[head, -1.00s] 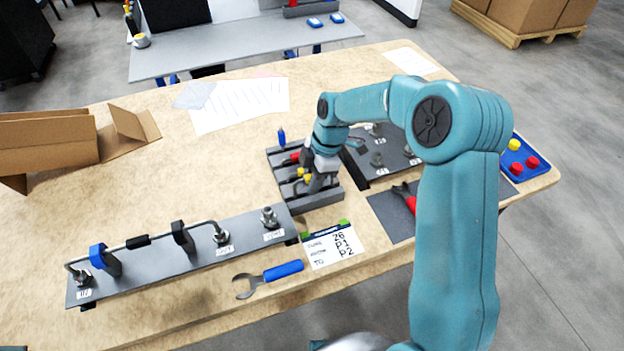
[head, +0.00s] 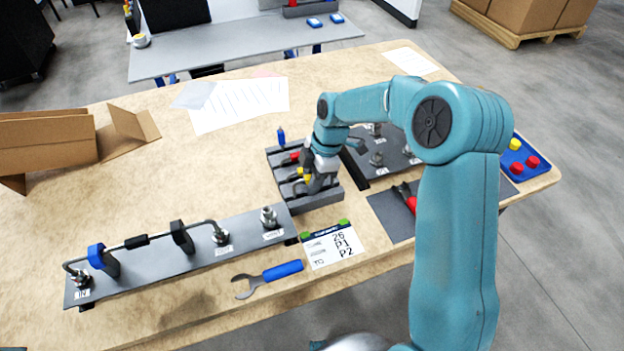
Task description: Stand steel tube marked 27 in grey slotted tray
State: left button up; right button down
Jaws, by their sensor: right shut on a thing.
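The grey slotted tray (head: 322,198) lies on the bench near the middle, with coloured pieces in it. A blue one (head: 281,137) stands at its far left and a red one (head: 287,160) lies in a slot. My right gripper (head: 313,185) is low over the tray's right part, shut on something. The held thing is largely hidden by the gripper and too small to identify. No mark 27 can be read. A bent steel tube (head: 150,238) runs along the dark rail plate at the left, in a blue clamp and a black clamp. My left gripper is not in view.
A card (head: 332,246) reading 26, P1, P2 lies in front of the tray, with a blue-handled wrench (head: 270,279) beside it. A dark fitting plate (head: 395,170) is behind my right arm. An open cardboard box (head: 50,145) stands at left. Bench between box and tray is clear.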

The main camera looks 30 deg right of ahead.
jog(key=shift+f+b, duration=0.5)
jog(key=shift+f, duration=0.25)
jog(key=c, duration=0.9)
grip_release()
jog(key=shift+o, duration=0.2)
jog(key=shift+r, duration=0.1)
jog(key=v, duration=1.6)
jog(key=shift+p, duration=0.35)
jog(key=shift+r, duration=0.25)
